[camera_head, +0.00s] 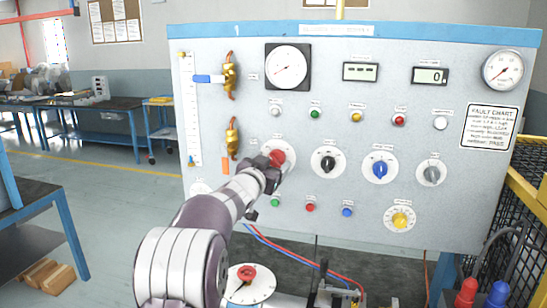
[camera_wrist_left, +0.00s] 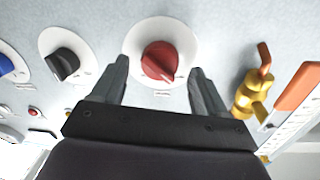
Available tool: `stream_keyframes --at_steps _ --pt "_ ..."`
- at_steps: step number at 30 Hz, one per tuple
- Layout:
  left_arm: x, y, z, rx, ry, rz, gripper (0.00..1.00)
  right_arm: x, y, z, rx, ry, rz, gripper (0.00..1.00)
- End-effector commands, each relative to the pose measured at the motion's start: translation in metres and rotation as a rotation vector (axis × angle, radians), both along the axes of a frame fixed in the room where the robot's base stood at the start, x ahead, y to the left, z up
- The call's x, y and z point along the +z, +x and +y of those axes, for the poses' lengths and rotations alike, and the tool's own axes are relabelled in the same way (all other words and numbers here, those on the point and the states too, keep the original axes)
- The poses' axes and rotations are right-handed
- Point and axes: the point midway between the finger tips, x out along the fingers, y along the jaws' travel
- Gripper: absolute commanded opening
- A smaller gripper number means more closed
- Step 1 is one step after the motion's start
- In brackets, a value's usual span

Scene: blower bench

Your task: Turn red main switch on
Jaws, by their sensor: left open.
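The red main switch (camera_head: 277,157) is a round red knob on a white dial on the upright panel (camera_head: 300,205). In the left wrist view the red knob (camera_wrist_left: 160,61) sits between and beyond my two open fingers, apart from both. My left gripper (camera_head: 268,170) is in front of the panel, at the lower left of the red knob, and hides part of its white dial. In the left wrist view my left gripper (camera_wrist_left: 162,85) is open and empty. My right gripper is not in view.
Black (camera_head: 328,161), blue (camera_head: 380,169) and grey (camera_head: 432,173) knobs stand right of the red one. A brass valve (camera_head: 233,138) is to its left. Gauges, displays and lamps are above. Another red knob (camera_head: 246,273) is below. A yellow mesh guard (camera_head: 528,215) is at right.

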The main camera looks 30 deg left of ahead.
Motion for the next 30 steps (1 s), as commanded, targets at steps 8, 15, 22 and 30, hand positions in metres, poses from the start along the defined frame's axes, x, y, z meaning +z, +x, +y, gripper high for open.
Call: stream_keyframes --at_steps 8,15,22,30 --pt "0.0 0.018 0.002 0.0 0.0 0.001 0.74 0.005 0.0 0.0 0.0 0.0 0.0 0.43" --pt "0.0 0.018 0.002 0.001 0.0 0.0 0.64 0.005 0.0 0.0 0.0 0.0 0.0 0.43" --pt "0.0 0.017 0.003 0.001 0.0 0.0 0.19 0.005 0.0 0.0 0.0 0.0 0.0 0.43" --pt "0.0 0.017 0.002 0.001 0.041 0.009 0.19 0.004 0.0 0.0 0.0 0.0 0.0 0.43"
